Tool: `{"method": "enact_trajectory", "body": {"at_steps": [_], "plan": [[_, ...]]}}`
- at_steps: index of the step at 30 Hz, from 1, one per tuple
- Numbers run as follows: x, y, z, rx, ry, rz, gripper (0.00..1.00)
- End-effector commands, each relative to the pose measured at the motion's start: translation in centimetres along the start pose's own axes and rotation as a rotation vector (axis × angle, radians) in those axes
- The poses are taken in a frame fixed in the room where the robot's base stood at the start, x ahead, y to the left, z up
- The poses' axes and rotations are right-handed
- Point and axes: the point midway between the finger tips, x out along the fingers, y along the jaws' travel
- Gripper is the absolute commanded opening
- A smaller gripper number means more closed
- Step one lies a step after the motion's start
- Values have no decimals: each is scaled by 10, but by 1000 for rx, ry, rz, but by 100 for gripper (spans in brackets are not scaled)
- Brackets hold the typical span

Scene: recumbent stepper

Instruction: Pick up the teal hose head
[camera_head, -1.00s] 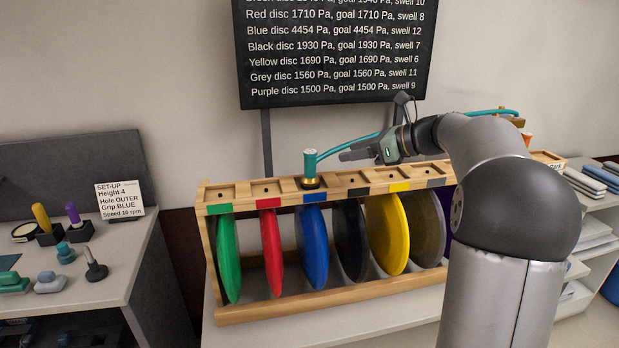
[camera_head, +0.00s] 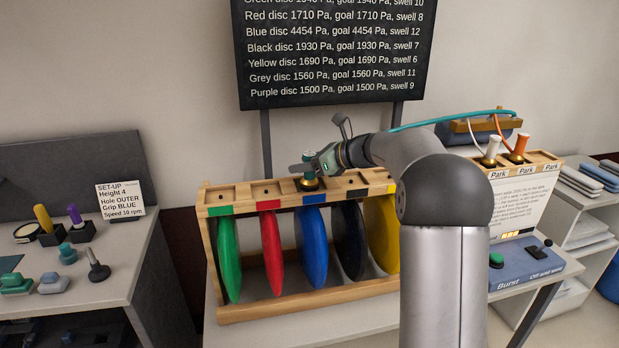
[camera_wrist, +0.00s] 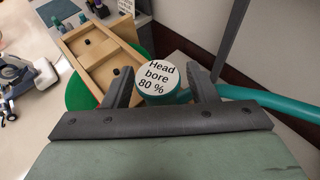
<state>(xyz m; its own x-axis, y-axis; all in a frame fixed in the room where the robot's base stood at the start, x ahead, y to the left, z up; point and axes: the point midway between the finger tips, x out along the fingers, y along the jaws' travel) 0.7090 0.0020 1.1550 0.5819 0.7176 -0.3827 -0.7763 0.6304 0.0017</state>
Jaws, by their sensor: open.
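The teal hose head (camera_head: 309,171) stands upright on a brass fitting (camera_head: 309,185) above the blue disc (camera_head: 313,245) in the wooden rack. My gripper (camera_head: 304,168) is at the head. In the wrist view, the head's round white top (camera_wrist: 157,76), marked "Head bore 80 %", sits between the two dark fingers of my open gripper (camera_wrist: 160,84). The fingers straddle it; whether either one touches is hard to tell. The teal hose (camera_wrist: 262,97) runs off right from the head, and shows above my arm in the head view (camera_head: 440,120). The head's lower part is partly hidden.
The wooden rack (camera_head: 265,308) also holds green, red, black and yellow discs; my arm hides its right part. White and orange heads (camera_head: 519,146) stand at the parking shelf. A blue Burst box (camera_head: 525,266) is at right. A grey side table (camera_head: 105,270) with small parts is left.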

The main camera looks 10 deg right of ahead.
Motion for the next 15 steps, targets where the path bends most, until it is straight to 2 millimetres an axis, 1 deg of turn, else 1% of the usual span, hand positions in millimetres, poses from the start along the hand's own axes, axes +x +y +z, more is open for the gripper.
{"method": "enact_trajectory", "body": {"at_steps": [2,7,8,9,11,12,13,14,15], "plan": [[5,0,1,-1,0,0,52],[6,0,0,-1,0,-2,52],[6,0,0,-1,0,-1,50],[6,0,0,-1,0,-1,38],[6,0,0,-1,0,-1,22],[6,0,0,-1,0,-1,11],[5,0,0,-1,0,-1,2],[5,0,0,-1,0,-1,0],[5,0,0,-1,0,-1,0]]}}
